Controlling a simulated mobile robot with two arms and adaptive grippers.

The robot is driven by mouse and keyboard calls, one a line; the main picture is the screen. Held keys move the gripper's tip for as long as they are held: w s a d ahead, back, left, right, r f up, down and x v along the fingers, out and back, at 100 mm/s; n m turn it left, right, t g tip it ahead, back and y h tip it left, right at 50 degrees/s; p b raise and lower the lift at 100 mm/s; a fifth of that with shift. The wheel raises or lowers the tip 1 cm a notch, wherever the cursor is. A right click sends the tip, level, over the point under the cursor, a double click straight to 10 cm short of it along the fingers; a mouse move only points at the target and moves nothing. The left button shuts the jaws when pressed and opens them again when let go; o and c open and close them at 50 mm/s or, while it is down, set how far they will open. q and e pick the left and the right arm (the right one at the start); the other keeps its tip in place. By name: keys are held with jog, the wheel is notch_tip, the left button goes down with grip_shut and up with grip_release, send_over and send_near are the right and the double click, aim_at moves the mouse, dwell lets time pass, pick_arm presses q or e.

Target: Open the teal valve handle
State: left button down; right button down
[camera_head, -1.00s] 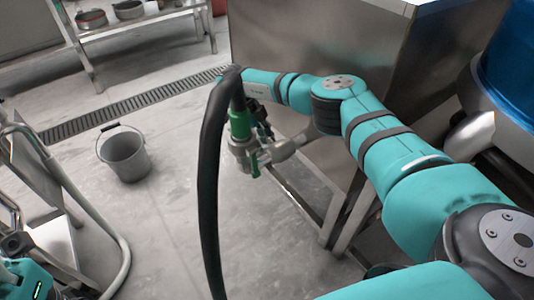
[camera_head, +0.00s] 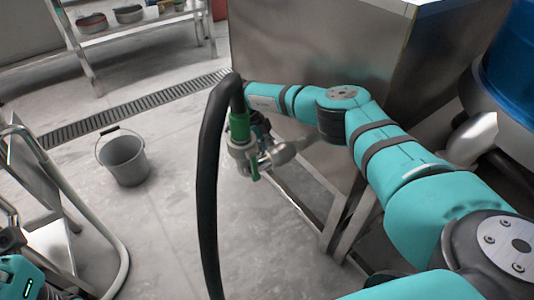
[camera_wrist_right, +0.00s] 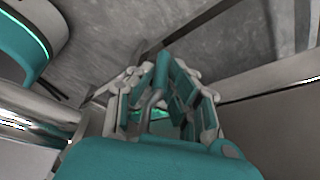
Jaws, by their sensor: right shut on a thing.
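The valve (camera_head: 240,152) is a grey metal fitting below a green collar (camera_head: 239,127), at the end of a thick black hose. A small teal-green handle (camera_head: 254,168) shows at its right side. In the right wrist view a teal bar, which looks like the handle (camera_wrist_right: 163,68), stands between the fingers. My right gripper (camera_wrist_right: 158,95) is shut on it; in the head view it is partly hidden behind the valve and hose. Part of my left arm shows at the lower left corner of the head view; its fingers cannot be made out.
The black hose (camera_head: 207,190) hangs in front of the valve. A large steel hopper (camera_head: 310,60) stands behind my right arm. A grey bucket (camera_head: 124,160) stands on the open floor. A metal frame (camera_head: 85,205) is at the left, and a blue drum (camera_head: 507,65) at the right.

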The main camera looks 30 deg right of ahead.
jog(key=a+y, duration=0.1)
jog(key=y, duration=0.1)
jog(key=a+y, duration=0.1)
jog(key=y, duration=0.1)
jog(key=shift+r+n, duration=0.2)
jog(key=shift+n, duration=0.2)
jog(key=c, duration=1.3)
grip_release()
jog(key=shift+v, duration=6)
jog(key=shift+w+d, duration=0.1)
jog(key=shift+d, duration=0.05)
jog(key=shift+c, duration=0.5)
